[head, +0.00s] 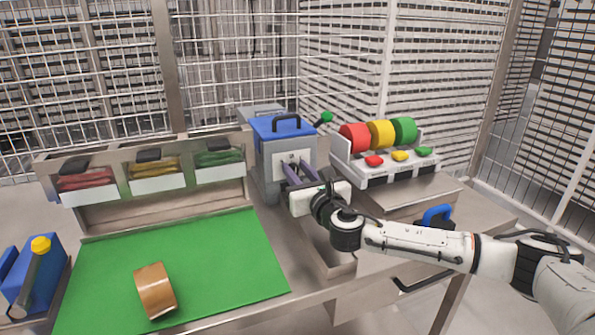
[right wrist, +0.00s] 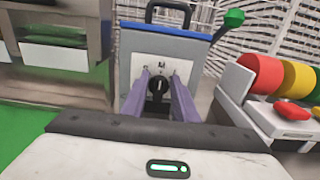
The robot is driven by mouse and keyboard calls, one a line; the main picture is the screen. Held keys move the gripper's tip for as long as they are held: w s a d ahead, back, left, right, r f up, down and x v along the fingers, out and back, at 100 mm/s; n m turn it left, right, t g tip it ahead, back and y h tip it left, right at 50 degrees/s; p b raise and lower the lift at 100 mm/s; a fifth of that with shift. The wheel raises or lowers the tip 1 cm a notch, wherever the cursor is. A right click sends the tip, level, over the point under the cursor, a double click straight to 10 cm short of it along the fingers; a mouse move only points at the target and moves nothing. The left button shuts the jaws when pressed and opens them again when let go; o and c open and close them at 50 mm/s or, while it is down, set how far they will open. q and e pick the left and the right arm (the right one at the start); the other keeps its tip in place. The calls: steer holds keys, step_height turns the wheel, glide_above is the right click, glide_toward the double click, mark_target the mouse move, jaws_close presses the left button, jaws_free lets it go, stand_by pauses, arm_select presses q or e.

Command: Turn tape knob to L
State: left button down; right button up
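A tape machine (head: 271,160), grey with a blue lid and black handle, stands at the back middle of the table. In the right wrist view, its white front plate (right wrist: 139,65) carries a black knob (right wrist: 158,87). An M shows above the knob; the other marks are too small to read surely. My right gripper (head: 293,165) faces this plate. Its two purple fingers stand apart, one on each side of the knob, with a gap showing beside it. Whether the fingertips touch the plate cannot be told. The knob is not clear in the head view. My left gripper is not in view.
A green lever knob (head: 326,117) sticks out at the machine's right. Red, yellow and green tape rolls (head: 378,133) stand on a white rack to the right. A brown tape roll (head: 155,290) lies on the green mat (head: 215,255). Bins (head: 156,178) stand behind the mat.

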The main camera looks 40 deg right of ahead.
steer(key=shift+m, duration=0.3)
steer(key=m, duration=0.3)
steer(key=shift+d+f+m, duration=0.15)
steer(key=shift+d+m, duration=0.15)
steer(key=shift+s+d+f+m+b, duration=0.15)
steer(key=shift+m+b, duration=0.1)
steer(key=shift+m, duration=0.9)
steer(key=shift+w+d+r+m+b, duration=0.1)
steer(key=shift+m+b, duration=0.1)
steer(key=shift+m, duration=0.95)
steer(key=shift+f, duration=0.1)
steer(key=o, duration=0.7)
steer(key=shift+c, duration=0.2)
steer(key=shift+o, duration=0.2)
steer(key=shift+s, duration=0.1)
steer(key=v, duration=1)
steer(key=shift+s+b, duration=0.15)
steer(key=shift+b, duration=0.2)
